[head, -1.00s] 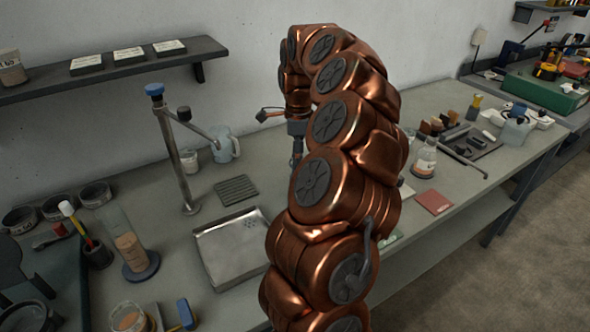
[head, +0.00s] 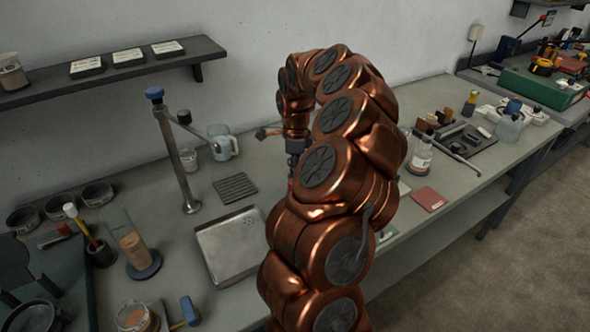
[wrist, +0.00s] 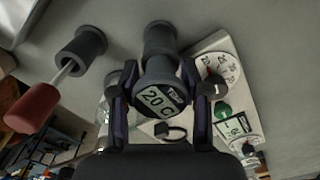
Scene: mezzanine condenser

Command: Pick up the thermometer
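The thermometer (wrist: 160,97) shows in the wrist view as a dark round head with a pale display reading 20 C. It sits between the two fingers of my gripper (wrist: 162,90). The fingers stand apart on either side of the head, with narrow gaps that appear to remain, so my gripper looks open around it. A dark ribbed piece (wrist: 160,38) lies beyond the head; I cannot tell whether it is a holder or part of the thermometer. In the head view my copper arm hides the thermometer and the fingertips.
In the wrist view a red-handled tool (wrist: 32,108) with a dark collar lies left, and a white panel with dials (wrist: 220,65) lies right. In the head view a metal tray (head: 229,246), a post stand (head: 176,165) and a dark tool tray (head: 466,139) stand on the bench.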

